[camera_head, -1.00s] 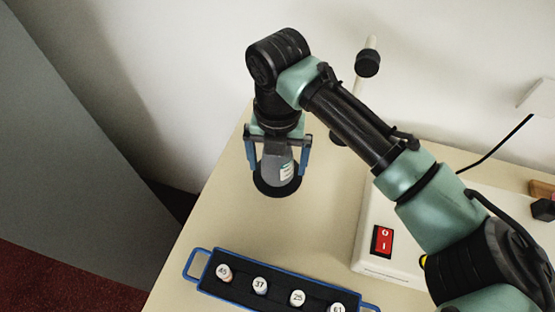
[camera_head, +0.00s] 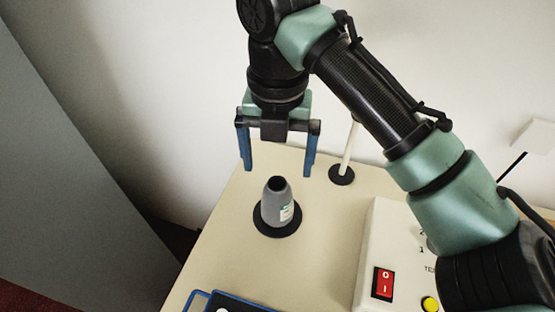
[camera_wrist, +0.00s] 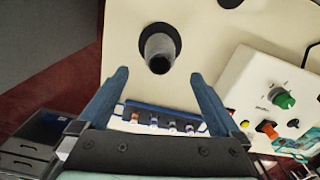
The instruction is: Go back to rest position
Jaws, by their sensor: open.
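My gripper (camera_head: 279,168) is open and empty, with its two blue fingers pointing down and well apart. It hangs above and behind a grey bottle (camera_head: 277,203) with a dark top and a small label. The bottle stands upright on a round black pad (camera_head: 293,229) on the counter. In the wrist view the bottle (camera_wrist: 158,50) is seen from above, beyond the fingertips, and neither finger touches it. My gripper (camera_wrist: 156,84) shows there with a clear gap between its fingers.
A blue-framed tray (camera_head: 197,300) with several numbered vials shows in the wrist view (camera_wrist: 128,104). A white control box (camera_head: 372,240) with a red switch stands to the right. A thin post (camera_head: 347,150) on a black base stands behind. The counter's left edge is close to the bottle.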

